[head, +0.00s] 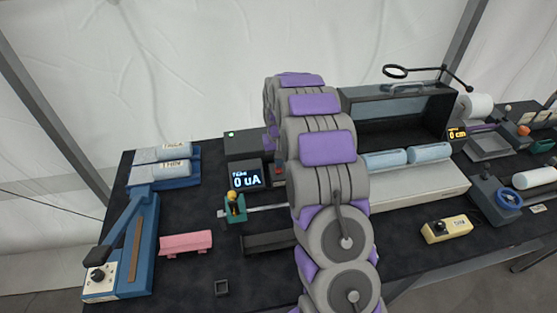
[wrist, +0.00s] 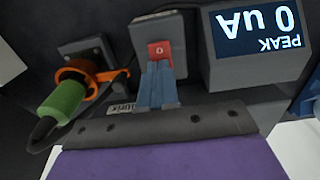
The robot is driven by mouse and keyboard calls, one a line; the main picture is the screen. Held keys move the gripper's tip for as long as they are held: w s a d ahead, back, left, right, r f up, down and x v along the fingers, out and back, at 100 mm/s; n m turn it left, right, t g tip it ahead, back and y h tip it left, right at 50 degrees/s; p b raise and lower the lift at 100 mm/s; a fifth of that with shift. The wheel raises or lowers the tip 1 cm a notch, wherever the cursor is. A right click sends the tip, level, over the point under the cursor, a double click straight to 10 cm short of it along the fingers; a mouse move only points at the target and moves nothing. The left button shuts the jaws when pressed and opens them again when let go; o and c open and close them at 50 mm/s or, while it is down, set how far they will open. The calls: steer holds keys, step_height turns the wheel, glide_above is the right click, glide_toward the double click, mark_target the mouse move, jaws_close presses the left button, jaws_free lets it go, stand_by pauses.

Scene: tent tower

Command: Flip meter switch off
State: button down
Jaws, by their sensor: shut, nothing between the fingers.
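The meter (head: 246,180) is a dark box with a lit screen reading 0 uA in the head view. In the wrist view its screen (wrist: 258,28) appears upside down and reads PEAK 0 uA. The red meter switch (wrist: 160,49), marked with a white 0, sits on a grey box beside the screen. My gripper (wrist: 157,67) is shut and empty, its blue fingertips right at the switch's near edge. I cannot tell whether they touch it. In the head view my arm hides the gripper.
A green-handled tool in an orange ring (wrist: 72,88) stands close beside the switch box. In the head view, a pink block (head: 186,243) and a blue lever device (head: 122,250) are at left. A yellow box (head: 447,229) is at right.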

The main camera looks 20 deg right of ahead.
mark_target(280, 172)
steer(key=shift+w+p, duration=0.15)
steer(key=shift+p, duration=0.2)
steer(key=shift+f+g+p, duration=0.4)
steer(key=shift+g+p, duration=0.3)
steer(key=shift+p, duration=0.5)
steer(key=shift+s+f, duration=0.2)
steer(key=shift+f, duration=0.1)
steer(key=shift+s+a+f, duration=0.1)
steer(key=shift+s+f, duration=0.1)
steer(key=shift+s, duration=0.1)
steer(key=shift+s+a+f+g, duration=0.1)
steer(key=shift+s+f+g, duration=0.1)
steer(key=shift+s, duration=0.2)
steer(key=shift+s+f+g, duration=0.15)
steer(key=shift+s+g, duration=0.05)
steer(key=shift+s, duration=0.2)
steer(key=w+r+t+p, duration=0.1)
steer(key=w+r+p, duration=0.2)
steer(key=r, duration=1.3)
steer(key=shift+w+d, duration=0.3)
steer(key=shift+w, duration=0.1)
